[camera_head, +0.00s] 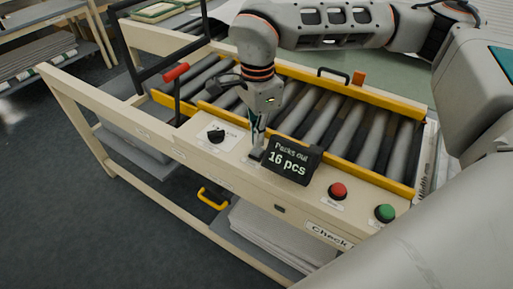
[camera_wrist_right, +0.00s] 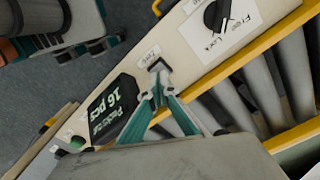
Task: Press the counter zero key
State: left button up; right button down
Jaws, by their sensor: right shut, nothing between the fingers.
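The counter display (camera_head: 290,160) is a black box reading "Packs out 16 pcs" on the cream front rail; it also shows in the right wrist view (camera_wrist_right: 112,108). Beside it is a small dark key (camera_wrist_right: 158,65) with a small label that seems to read "Zero" (camera_wrist_right: 148,54). My right gripper (camera_head: 255,146) points down just left of the display. Its teal fingers are shut and empty, with the tips (camera_wrist_right: 160,78) at the key and partly covering it. I cannot tell whether they touch or press it. My left gripper does not show in the head view.
A red button (camera_head: 338,191) and a green button (camera_head: 385,213) are to the right on the rail. A black knob (camera_head: 216,136) and red-handled lever (camera_head: 176,73) are to the left. A yellow guide bar (camera_head: 340,164) and grey rollers (camera_head: 345,130) lie behind.

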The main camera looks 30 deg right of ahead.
aim_at(257, 150)
jog(key=shift+f, duration=0.15)
jog(key=shift+f+b, duration=0.55)
jog(key=shift+f, duration=0.6)
jog(key=shift+r, duration=0.1)
jog(key=shift+r+p, duration=0.95)
jog(key=shift+r, duration=0.3)
notch_tip(257, 150, up, 2)
jog(key=shift+p, duration=0.75)
notch_tip(257, 150, up, 4)
jog(key=p, duration=0.2)
jog(key=shift+p, duration=0.4)
